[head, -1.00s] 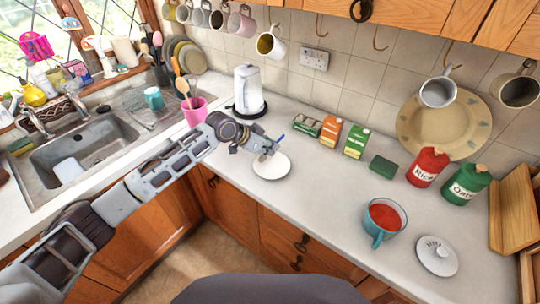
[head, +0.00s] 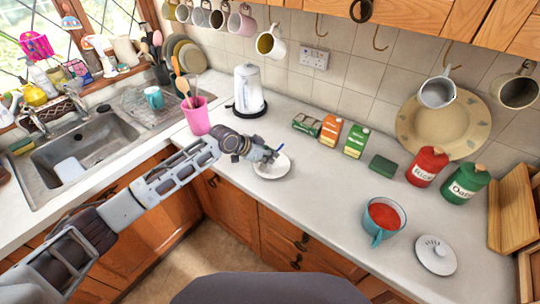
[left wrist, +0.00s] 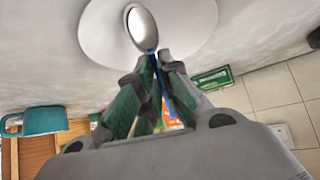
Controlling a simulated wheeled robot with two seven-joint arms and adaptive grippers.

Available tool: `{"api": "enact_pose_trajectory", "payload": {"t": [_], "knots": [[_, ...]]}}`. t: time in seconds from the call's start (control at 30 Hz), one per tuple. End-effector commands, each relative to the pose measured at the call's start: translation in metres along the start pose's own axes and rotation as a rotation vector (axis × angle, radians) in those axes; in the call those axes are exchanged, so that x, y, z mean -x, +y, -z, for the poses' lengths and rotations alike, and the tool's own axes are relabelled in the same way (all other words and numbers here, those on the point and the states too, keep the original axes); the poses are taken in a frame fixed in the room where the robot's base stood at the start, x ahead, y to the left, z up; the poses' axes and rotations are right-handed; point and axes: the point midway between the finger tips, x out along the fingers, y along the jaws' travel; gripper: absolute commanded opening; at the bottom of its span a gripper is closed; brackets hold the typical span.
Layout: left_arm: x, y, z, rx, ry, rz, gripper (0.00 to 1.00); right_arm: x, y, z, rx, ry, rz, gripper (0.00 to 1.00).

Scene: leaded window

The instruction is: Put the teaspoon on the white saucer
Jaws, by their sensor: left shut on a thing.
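The white saucer (head: 272,168) lies on the counter in the middle of the head view, and its rim and face show at the top of the left wrist view (left wrist: 195,30). My left gripper (head: 272,157) is over the saucer's back left part. It is shut on the teaspoon, whose blue handle (left wrist: 162,83) runs between the fingers in the left wrist view. The spoon's metal bowl (left wrist: 143,28) shows in front of the saucer there. I cannot tell whether the spoon touches the saucer. My right gripper is not in view.
A pink utensil pot (head: 196,118) and a white kettle (head: 249,90) stand behind and left. Boxes, including an orange one (head: 331,130) and a green one (head: 356,141), stand behind right. The counter between saucer and mug is clear.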

Motion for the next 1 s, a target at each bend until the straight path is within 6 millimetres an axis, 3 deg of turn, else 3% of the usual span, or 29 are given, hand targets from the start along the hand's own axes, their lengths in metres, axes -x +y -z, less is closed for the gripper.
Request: {"api": "enact_pose_trajectory", "payload": {"t": [0.17, 0.2, 0.37, 0.77, 1.0], "knots": [[-0.003, 0.0, -0.002, 0.0, 0.0, 0.0, 0.0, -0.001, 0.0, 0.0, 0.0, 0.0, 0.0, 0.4], [-0.003, 0.0, -0.003, 0.0, 0.0, 0.0, 0.08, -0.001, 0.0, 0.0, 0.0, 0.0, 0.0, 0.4], [-0.003, 0.0, -0.002, 0.0, 0.0, 0.0, 0.28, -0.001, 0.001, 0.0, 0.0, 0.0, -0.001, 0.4], [-0.001, 0.0, -0.001, 0.0, 0.0, 0.0, 0.28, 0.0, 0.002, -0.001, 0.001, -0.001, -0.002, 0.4], [0.01, 0.0, 0.004, 0.0, 0.001, 0.0, 0.28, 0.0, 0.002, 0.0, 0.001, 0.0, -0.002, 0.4]]}}
